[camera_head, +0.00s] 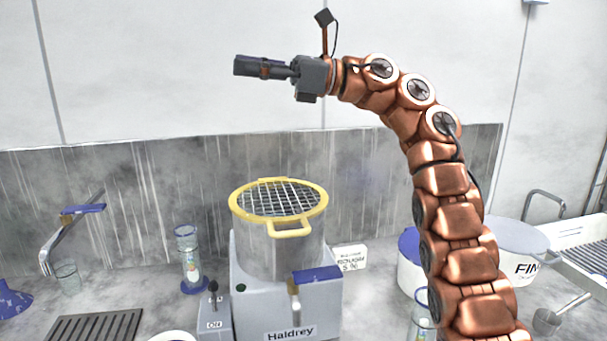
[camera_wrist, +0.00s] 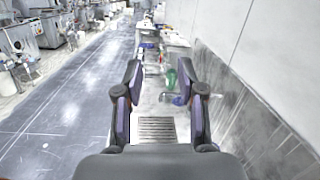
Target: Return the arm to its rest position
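My copper arm rises at the right of the head view and bends left at the top. My gripper (camera_head: 242,66) is held high, level and pointing left, above and well clear of the pot with the yellow grid lid. In the wrist view my gripper (camera_wrist: 161,88) has its two fingers spread apart with nothing between them. It is open and empty, in free air.
Below stand the pot with its yellow grid lid (camera_head: 279,200) on the Haldrey machine (camera_head: 250,295), a glass cylinder (camera_head: 188,255) and a tap (camera_head: 60,235). A white tub marked FIN (camera_head: 515,245) is at right. The wall is behind.

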